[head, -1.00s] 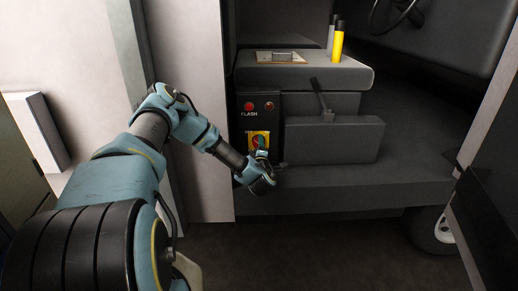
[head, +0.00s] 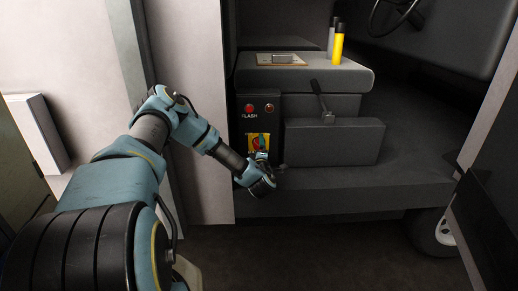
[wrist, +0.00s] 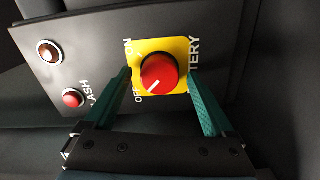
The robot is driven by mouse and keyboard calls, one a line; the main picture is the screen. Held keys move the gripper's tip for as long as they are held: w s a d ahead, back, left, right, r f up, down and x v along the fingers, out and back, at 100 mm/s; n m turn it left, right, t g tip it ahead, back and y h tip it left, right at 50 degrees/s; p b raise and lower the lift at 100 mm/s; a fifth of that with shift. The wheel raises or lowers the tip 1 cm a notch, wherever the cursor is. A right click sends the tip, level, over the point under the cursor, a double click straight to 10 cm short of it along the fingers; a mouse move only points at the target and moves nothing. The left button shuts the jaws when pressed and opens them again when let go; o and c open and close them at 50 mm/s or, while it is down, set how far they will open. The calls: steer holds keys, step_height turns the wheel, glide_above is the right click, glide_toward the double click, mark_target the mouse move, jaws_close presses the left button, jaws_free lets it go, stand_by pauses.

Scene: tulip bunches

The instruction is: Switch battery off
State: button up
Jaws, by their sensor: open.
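The battery switch is a round red knob (wrist: 158,71) on a yellow plate (wrist: 176,46) marked ON, OFF and BATTERY. In the wrist view the knob's white mark points down-left toward the OFF label. My gripper (wrist: 158,76) is open, with one teal finger on each side of the knob and a visible gap to it on both sides. In the head view my gripper (head: 260,156) is in front of the yellow plate (head: 251,141) and hides much of the knob.
Two small buttons, one red (wrist: 73,98) and one brownish (wrist: 49,51), sit beside the switch near a FLASH label. A grey box with a lever (head: 322,105) stands to the right. A yellow cylinder (head: 338,45) stands on the ledge above.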

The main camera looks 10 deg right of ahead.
steer(key=s+a+b, duration=0.1)
steer(key=s+a, duration=0.1)
steer(key=s, duration=0.8)
steer(key=shift+s+b, duration=0.3)
steer(key=shift+b, duration=0.05)
steer(key=s+a+r+m+g+y+p, duration=0.1)
steer(key=s+a+r+m+g+p, duration=0.2)
steer(key=s+a+r+m+g, duration=0.45)
steer(key=s+a+r+m+g+y+p, duration=0.1)
steer(key=s+a+r+m+g+p, duration=0.15)
steer(key=a+r+m+g, duration=0.55)
steer(key=s+a+r+y, duration=0.1)
steer(key=s+a+r, duration=0.4)
steer(key=s+a, duration=0.4)
steer(key=s, duration=0.2)
steer(key=shift+s+p, duration=0.3)
steer(key=shift+p, duration=0.05)
